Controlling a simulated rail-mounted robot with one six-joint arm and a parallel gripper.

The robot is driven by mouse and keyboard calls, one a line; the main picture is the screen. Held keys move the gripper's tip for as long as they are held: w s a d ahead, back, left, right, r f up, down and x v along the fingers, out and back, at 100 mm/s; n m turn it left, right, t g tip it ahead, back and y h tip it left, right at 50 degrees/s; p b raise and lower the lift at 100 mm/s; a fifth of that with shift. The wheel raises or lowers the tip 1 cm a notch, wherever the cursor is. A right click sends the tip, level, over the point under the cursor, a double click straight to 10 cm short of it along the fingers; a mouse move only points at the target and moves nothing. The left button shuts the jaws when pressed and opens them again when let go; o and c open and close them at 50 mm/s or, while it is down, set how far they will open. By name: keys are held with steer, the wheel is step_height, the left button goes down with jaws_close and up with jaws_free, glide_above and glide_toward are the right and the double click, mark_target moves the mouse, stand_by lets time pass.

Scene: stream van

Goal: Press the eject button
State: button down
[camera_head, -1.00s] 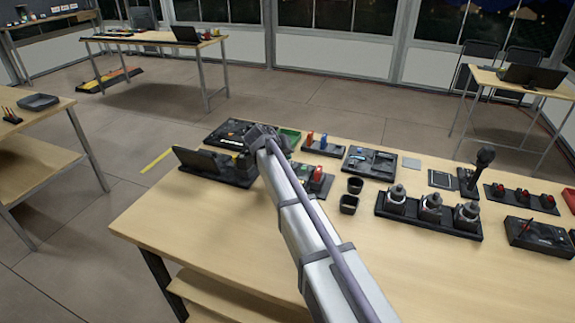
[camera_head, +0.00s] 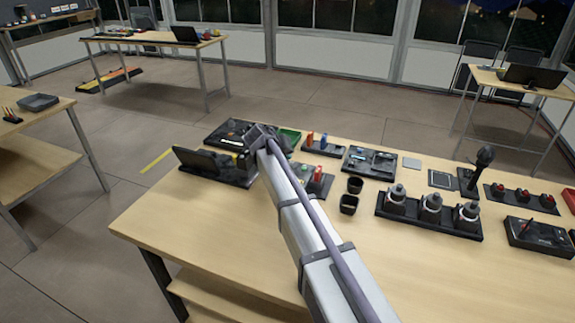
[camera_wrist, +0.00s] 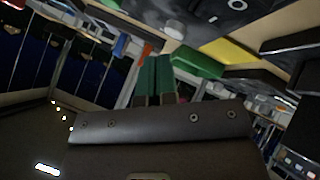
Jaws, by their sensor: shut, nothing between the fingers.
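I cannot make out an eject button for certain in either view. A flat black device (camera_head: 222,131) with a small light strip lies at the table's far left corner, partly behind my wrist. In front of it stands a black unit with a tilted screen (camera_head: 207,160). In the wrist view, my gripper (camera_wrist: 154,62) shows as two green fingers, shut together and empty. Beyond them are a green tray (camera_wrist: 197,62) and a dark panel with round knobs (camera_wrist: 222,18). In the head view my wrist hides the fingers. I cannot tell any contact.
On the wooden table (camera_head: 200,228), black cups (camera_head: 349,204), a rack of bottles (camera_head: 430,210), a microphone-like stand (camera_head: 484,160) and a red-button box (camera_head: 522,197) stand to the right. The table's front left is clear. A yellow patch (camera_wrist: 230,52) shows in the wrist view.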

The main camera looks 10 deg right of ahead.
steer(key=shift+f, duration=0.1)
steer(key=shift+f+b, duration=0.3)
steer(key=shift+b, duration=0.1)
steer(key=shift+f+b, duration=0.45)
stand_by(0.4)
steer(key=shift+r+p, duration=0.85)
steer(key=shift+r, duration=0.05)
step_height(320, 180, up, 5)
steer(key=p, duration=0.5)
steer(key=shift+r, duration=0.1)
steer(key=shift+s, duration=0.1)
stand_by(0.4)
